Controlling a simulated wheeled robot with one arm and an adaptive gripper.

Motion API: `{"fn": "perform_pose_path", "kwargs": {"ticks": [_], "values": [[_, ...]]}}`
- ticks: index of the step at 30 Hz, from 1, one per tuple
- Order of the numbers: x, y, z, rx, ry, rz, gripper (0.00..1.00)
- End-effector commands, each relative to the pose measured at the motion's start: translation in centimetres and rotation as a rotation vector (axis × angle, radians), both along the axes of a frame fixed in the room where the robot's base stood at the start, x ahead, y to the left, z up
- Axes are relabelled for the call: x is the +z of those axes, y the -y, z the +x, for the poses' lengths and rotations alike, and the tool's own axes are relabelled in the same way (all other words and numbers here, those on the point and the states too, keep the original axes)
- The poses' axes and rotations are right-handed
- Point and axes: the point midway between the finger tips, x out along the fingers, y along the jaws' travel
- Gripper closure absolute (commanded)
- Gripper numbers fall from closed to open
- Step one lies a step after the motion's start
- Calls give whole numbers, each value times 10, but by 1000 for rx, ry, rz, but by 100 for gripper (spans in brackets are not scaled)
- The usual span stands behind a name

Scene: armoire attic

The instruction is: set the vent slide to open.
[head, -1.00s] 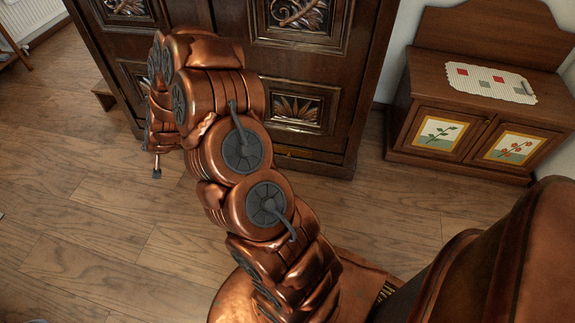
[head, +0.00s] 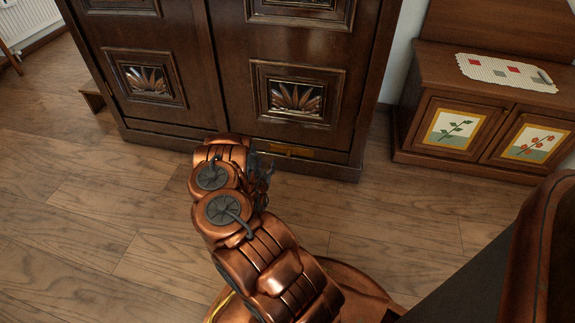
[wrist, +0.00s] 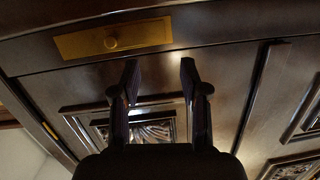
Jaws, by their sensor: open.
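The plate (head: 300,152) also shows low on the armoire in the head view, where the knob cannot be made out. My gripper (wrist: 160,72) is open and empty, its fingertips below the plate in the wrist view and apart from the knob. In the head view my gripper (head: 262,168) is low before the armoire, partly hidden by my arm.
A low wooden cabinet (head: 410,105) with painted door tiles stands right of the armoire, with a patterned cloth (head: 490,70) on top. A white radiator (head: 30,18) is at the far left. The wood floor (head: 90,230) left of my arm is clear.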

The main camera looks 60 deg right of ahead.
Motion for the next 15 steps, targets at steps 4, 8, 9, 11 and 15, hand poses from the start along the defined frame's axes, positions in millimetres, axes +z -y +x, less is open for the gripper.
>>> {"fn": "perform_pose_path", "kwargs": {"ticks": [4,8,9,11,15], "values": [[-22,20,-38,-37,-19,-113,56],[-24,28,-55,-52,-26,-165,56],[-24,30,-58,-55,-28,-175,56],[-23,32,-60,-57,-28,-183,56],[-23,39,-58,-58,-27,-186,56]]}}
